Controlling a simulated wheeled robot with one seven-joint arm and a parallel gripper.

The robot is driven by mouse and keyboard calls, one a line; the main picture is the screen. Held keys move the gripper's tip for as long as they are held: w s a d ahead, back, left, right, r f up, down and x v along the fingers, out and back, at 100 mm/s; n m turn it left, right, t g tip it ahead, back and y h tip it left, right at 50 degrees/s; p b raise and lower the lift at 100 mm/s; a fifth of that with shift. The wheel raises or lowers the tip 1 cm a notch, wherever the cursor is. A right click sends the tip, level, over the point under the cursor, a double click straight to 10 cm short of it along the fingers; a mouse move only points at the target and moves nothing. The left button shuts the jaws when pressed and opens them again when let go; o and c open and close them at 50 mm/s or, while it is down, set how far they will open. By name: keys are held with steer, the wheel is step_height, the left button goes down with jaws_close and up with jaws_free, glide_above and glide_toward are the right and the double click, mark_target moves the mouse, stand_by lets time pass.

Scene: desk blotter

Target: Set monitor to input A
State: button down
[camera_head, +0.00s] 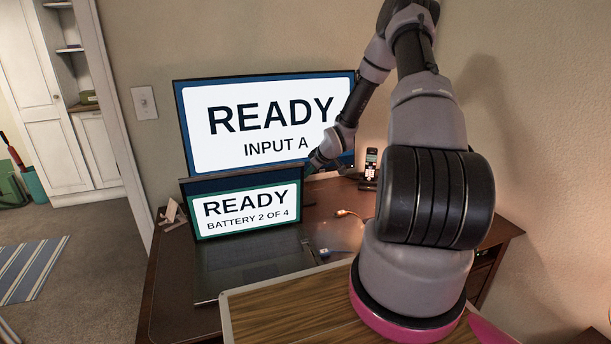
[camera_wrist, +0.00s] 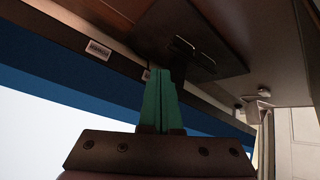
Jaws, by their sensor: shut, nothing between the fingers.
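The monitor (camera_head: 215,158) stands at the back of the desk and its screen reads "READY" and "INPUT A". My gripper (camera_head: 317,160) is at the monitor's lower edge, right of centre, partly hard to make out there. In the wrist view, my gripper's green fingers (camera_wrist: 158,76) are together and empty, pointing toward the monitor's dark bezel. A small light label or button (camera_wrist: 98,49) sits on that bezel, left of the fingers; its lettering is too small to read. The dark monitor stand (camera_wrist: 190,35) lies beyond the fingertips. I cannot tell whether the fingers touch anything.
An open laptop (camera_head: 245,212) in front of the monitor reads "READY" and "BATTERY 2 OF 4". A cordless phone (camera_head: 370,166) stands right of the monitor. A cable end (camera_head: 346,213) lies on the desk (camera_head: 172,285). A small wooden item (camera_head: 171,213) is at the left.

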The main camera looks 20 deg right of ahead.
steer(key=shift+s, duration=0.15)
steer(key=shift+s+r, duration=0.1)
steer(key=shift+s, duration=0.5)
steer(key=shift+s, duration=0.1)
steer(key=s, duration=0.4)
steer(key=shift+s+r, duration=0.35)
steer(key=shift+s, duration=0.05)
stand_by(0.8)
